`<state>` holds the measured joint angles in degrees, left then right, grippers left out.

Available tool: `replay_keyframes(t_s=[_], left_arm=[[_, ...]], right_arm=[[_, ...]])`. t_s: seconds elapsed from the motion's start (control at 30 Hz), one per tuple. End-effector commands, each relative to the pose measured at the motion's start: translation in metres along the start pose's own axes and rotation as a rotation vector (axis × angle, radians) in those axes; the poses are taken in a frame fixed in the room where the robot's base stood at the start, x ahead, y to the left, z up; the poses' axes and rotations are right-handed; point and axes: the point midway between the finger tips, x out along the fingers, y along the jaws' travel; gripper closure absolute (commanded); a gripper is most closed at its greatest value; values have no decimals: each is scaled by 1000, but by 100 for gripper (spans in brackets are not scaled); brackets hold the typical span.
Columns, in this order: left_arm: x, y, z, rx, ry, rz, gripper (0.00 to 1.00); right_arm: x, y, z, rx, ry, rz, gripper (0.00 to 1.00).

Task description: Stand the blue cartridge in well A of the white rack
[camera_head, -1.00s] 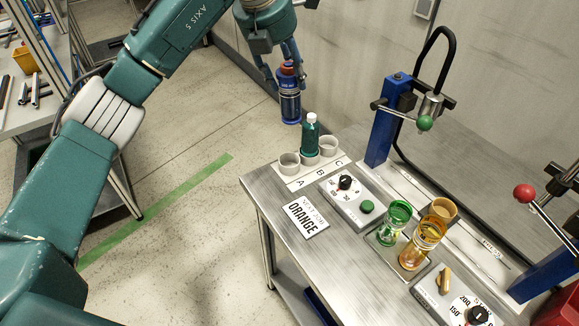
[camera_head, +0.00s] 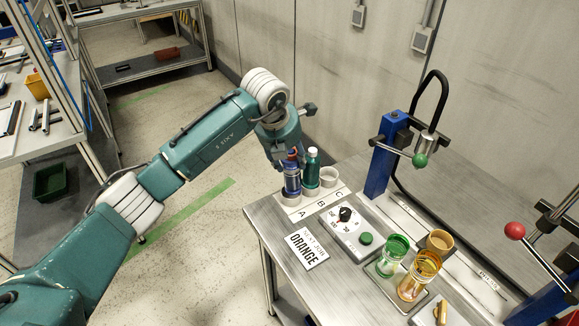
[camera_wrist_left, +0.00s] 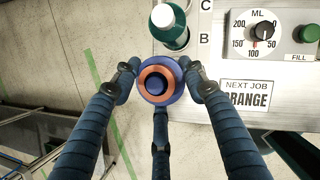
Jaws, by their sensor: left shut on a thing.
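The blue cartridge (camera_head: 291,181) is upright at well A (camera_head: 291,200) of the white rack (camera_head: 312,203). Its lower end appears to be at or inside the well's rim; how deep it sits I cannot tell. In the left wrist view the cartridge (camera_wrist_left: 158,82) shows from above, with an orange ring and a dark centre, hiding well A. My left gripper (camera_head: 287,163) is shut on its upper part, fingers around it (camera_wrist_left: 158,88). A green, white-capped bottle (camera_head: 312,165) stands in well B, close beside it. Well C (camera_head: 329,177) is empty. My right gripper is not in view.
A dosing box with a black dial (camera_head: 345,214) and green button stands right of the rack. A sign reading ORANGE (camera_head: 306,249) lies in front. Green (camera_head: 392,256) and orange (camera_head: 419,275) cups and a blue press (camera_head: 384,155) stand farther right. Floor is open left of the table.

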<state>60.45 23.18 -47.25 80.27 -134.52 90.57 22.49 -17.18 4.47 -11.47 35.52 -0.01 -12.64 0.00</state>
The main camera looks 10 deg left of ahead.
Motion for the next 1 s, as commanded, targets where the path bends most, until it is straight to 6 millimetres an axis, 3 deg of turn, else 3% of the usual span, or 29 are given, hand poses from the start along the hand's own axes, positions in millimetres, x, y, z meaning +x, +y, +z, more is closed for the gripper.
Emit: replay_keyframes(t_s=[0.37, 0.57, 0.6, 0.67, 1.0], left_arm=[[42, -2, -20, 3, 8, -2, 100], [46, -4, -24, 3, 15, -5, 100], [47, -4, -24, 3, 16, -5, 48], [46, -4, -23, 3, 14, -5, 37], [39, -2, -18, 2, 2, -2, 37]], right_arm=[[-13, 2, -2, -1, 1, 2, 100], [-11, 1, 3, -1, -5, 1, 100], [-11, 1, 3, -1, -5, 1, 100], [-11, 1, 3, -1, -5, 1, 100], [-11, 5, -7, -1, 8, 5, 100]])
